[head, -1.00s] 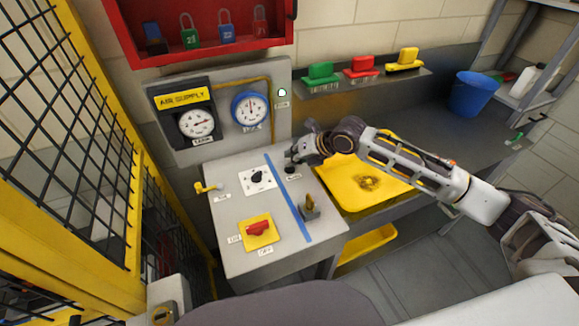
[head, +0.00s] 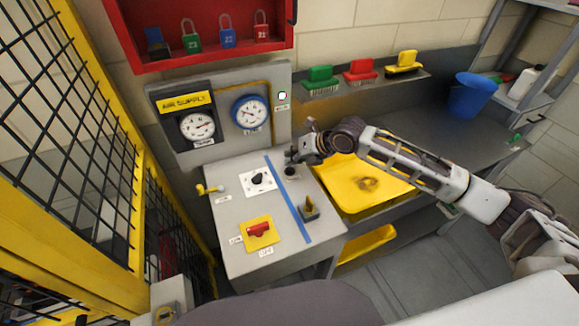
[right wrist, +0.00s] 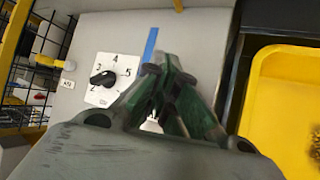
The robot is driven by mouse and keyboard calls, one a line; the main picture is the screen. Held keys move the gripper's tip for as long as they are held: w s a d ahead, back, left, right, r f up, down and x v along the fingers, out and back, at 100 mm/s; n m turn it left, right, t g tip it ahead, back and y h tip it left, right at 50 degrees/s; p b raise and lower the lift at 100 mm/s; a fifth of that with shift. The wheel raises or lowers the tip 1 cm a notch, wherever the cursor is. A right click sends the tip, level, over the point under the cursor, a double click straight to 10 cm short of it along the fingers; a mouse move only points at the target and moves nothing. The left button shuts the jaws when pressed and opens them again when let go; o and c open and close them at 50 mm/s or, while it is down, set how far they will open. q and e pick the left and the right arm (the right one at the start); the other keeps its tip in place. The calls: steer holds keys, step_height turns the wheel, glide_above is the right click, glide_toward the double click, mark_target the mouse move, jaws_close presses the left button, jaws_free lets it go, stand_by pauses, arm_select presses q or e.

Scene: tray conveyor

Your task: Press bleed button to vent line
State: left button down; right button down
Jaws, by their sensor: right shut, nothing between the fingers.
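The grey panel top (head: 228,240) carries a small black button (head: 290,171) beside the blue stripe, at the panel's right side. My right gripper (head: 291,157) is shut and empty, with its fingertips just above or at this button. I cannot tell whether they touch it. In the right wrist view the closed fingers (right wrist: 163,66) point down beside the blue stripe and hide the button. The blue-rimmed gauge (head: 250,112) and the black air supply gauge (head: 198,126) are on the upright board behind. My left gripper is not in view.
A black rotary dial (head: 258,179), a red switch on a yellow plate (head: 259,232), a small yellow lever (head: 207,189) and a brass-topped fitting (head: 309,208) stand on the panel. A yellow tray (head: 345,193) lies right of it. A yellow mesh fence (head: 130,240) borders the left.

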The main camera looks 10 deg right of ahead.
mark_target(292, 167)
steer(key=shift+r, duration=0.1)
stand_by(0.3)
step_height(292, 167, up, 6)
steer(key=p, duration=0.5)
steer(key=shift+p, duration=0.3)
stand_by(1.0)
